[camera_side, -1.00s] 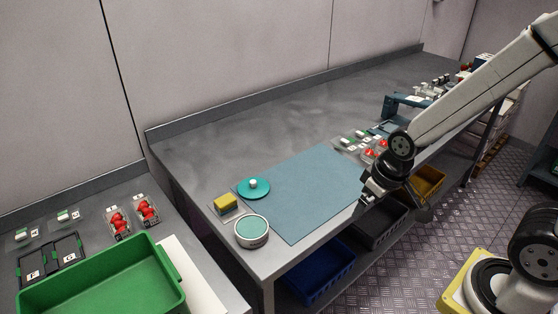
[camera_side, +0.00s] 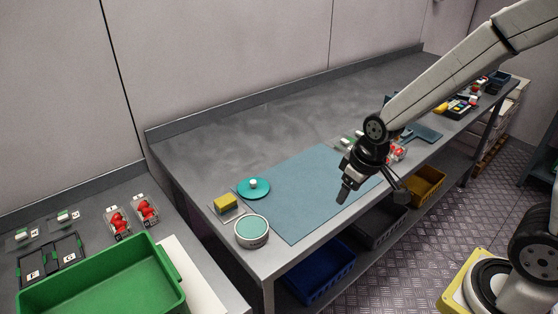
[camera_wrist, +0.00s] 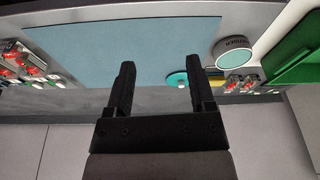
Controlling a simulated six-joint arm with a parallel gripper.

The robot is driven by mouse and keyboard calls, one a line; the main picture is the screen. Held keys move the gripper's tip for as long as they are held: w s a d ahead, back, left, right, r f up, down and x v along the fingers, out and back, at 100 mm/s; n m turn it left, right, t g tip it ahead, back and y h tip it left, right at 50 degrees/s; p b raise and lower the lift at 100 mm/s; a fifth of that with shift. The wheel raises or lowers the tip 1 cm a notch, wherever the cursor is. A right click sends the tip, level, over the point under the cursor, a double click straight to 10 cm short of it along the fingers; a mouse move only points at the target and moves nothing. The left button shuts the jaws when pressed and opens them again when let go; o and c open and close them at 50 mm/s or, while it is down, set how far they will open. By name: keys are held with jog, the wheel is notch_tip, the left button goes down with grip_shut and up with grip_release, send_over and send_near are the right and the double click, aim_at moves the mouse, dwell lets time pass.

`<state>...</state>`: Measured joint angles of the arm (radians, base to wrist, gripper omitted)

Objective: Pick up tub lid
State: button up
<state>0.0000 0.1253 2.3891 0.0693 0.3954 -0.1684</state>
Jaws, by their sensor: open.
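The tub lid (camera_side: 253,188) is a teal disc with a pale knob on top. It lies at the left edge of the blue mat (camera_side: 300,190), near a round tub (camera_side: 251,231) with a pale green top. My gripper (camera_side: 343,196) is above the right part of the mat, well to the right of the lid and apart from it. In the wrist view my gripper (camera_wrist: 158,70) shows two spread fingers with nothing between them. There the lid (camera_wrist: 177,79) is partly hidden behind the right finger, and the tub (camera_wrist: 233,52) is beyond it.
A yellow sponge (camera_side: 226,203) sits beside the lid. A green crate (camera_side: 100,280) stands on the left bench near berry packs (camera_side: 146,209). More packs lie right of the mat, partly behind my arm. The back of the table is clear.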

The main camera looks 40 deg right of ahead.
jog(key=w+a+n+y, duration=0.1)
jog(key=w+a+n, duration=0.15)
jog(key=w, duration=0.95)
jog(key=n+y, duration=0.2)
jog(key=n, duration=0.3)
send_near(253, 181)
jog(key=shift+s+a+f+t, duration=0.1)
jog(key=shift+a+f+t, duration=0.25)
jog(key=shift+f, duration=0.4)
jog(key=shift+x, duration=1.3)
jog(key=shift+f, duration=0.15)
jog(key=shift+x, duration=2.45)
jog(key=shift+d, duration=0.1)
jog(key=shift+c, duration=0.2)
grip_shut()
